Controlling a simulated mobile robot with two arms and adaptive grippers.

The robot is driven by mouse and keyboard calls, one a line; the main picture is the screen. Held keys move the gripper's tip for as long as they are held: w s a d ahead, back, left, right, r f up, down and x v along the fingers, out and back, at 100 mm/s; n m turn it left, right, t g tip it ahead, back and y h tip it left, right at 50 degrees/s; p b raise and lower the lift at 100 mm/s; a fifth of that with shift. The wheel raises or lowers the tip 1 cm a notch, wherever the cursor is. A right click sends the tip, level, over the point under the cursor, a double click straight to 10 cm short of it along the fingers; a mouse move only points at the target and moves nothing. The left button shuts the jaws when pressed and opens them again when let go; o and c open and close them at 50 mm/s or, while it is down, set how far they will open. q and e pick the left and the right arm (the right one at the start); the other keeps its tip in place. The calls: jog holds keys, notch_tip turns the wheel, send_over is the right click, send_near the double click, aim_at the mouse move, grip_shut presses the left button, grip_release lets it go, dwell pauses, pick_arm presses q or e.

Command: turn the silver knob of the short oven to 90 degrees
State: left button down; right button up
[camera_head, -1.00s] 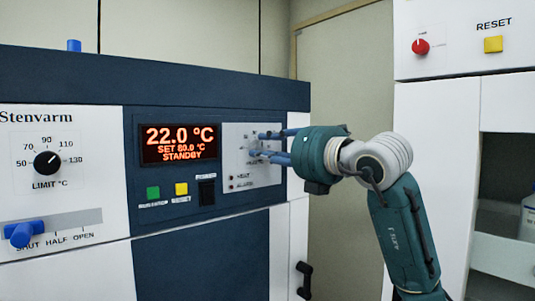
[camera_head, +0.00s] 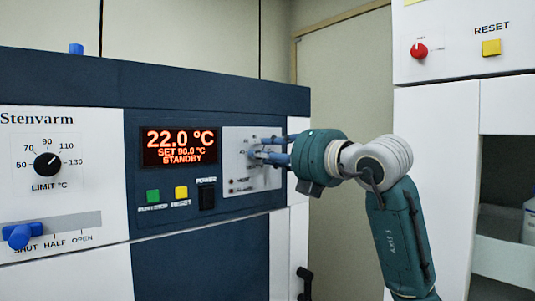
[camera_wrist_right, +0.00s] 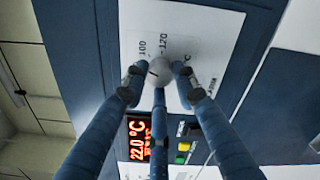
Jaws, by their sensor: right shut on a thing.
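The short oven (camera_head: 60,75) is dark blue and white. Its silver knob (camera_wrist_right: 161,70) sits on a pale panel (camera_head: 238,135), with a dark pointer line visible in the right wrist view. My right gripper (camera_head: 264,150) is shut on the knob, its blue fingers around it; in the right wrist view the fingertips (camera_wrist_right: 158,82) touch its sides. In the head view the fingers hide most of the knob and its scale. The oven display (camera_head: 180,147) reads 22.0 °C, SET 90.0 °C, STANDBY. My left gripper is not in view.
Below the display are a green button (camera_head: 153,196), a yellow button (camera_head: 181,192) and a black power switch (camera_head: 207,197). A black limit dial (camera_head: 47,164) and blue slider (camera_head: 19,236) are at left. A white cabinet (camera_head: 440,120) stands right of my arm.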

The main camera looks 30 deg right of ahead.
jog(key=shift+d+r, duration=0.1)
jog(key=shift+r, duration=0.05)
jog(key=o, duration=1.2)
jog(key=shift+c, duration=0.2)
jog(key=shift+s, duration=0.1)
jog(key=s+d, duration=0.1)
jog(key=s, duration=1.1)
jog(key=shift+w, duration=0.1)
